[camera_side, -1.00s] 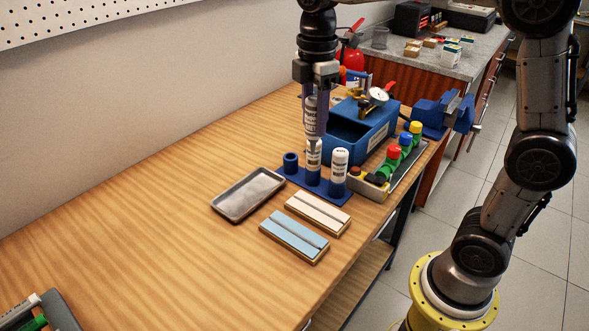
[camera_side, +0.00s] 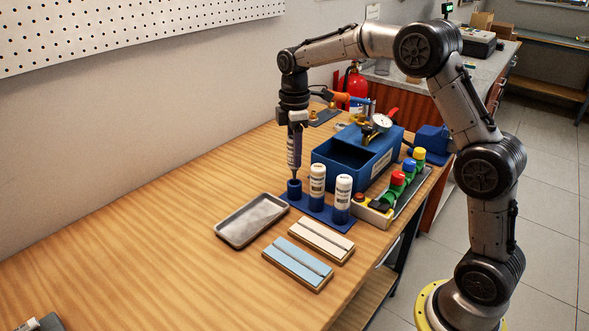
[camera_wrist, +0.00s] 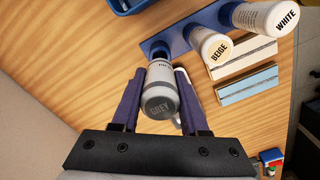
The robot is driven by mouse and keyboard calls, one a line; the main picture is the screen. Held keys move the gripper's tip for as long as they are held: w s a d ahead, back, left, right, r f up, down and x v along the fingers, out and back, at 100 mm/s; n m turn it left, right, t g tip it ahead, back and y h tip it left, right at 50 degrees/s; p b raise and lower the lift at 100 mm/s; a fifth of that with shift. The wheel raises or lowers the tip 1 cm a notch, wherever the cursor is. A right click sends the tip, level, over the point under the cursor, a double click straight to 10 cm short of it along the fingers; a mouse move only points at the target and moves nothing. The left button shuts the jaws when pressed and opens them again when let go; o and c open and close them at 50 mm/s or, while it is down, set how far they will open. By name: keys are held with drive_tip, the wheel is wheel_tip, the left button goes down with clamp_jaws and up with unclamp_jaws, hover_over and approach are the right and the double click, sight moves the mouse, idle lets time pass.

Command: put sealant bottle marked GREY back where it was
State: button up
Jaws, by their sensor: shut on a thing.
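The blue holder (camera_side: 333,218) has a row of sockets. My gripper (camera_side: 294,152) points down over its leftmost socket (camera_side: 294,189). It is shut on the sealant bottle marked GREY (camera_wrist: 160,92), held nozzle down between the fingers in the wrist view (camera_wrist: 158,98). The nozzle is at the socket's mouth in the side view; I cannot tell if it has entered. The bottle marked BEIGE (camera_wrist: 211,46) stands in the middle socket and the bottle marked WHITE (camera_wrist: 267,17) in the end one.
A grey metal tray (camera_side: 221,229) lies left of the holder. Two flat blocks, cream (camera_side: 321,241) and light blue (camera_side: 297,265), lie in front. A blue bin (camera_side: 374,165) stands close behind; a rack of coloured-cap bottles (camera_side: 408,190) is at right.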

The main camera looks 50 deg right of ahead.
sight(294, 169)
drive_tip(key=shift+f, duration=2.05)
drive_tip(key=shift+f, duration=0.35)
drive_tip(key=shift+f, duration=0.15)
drive_tip(key=o, duration=1)
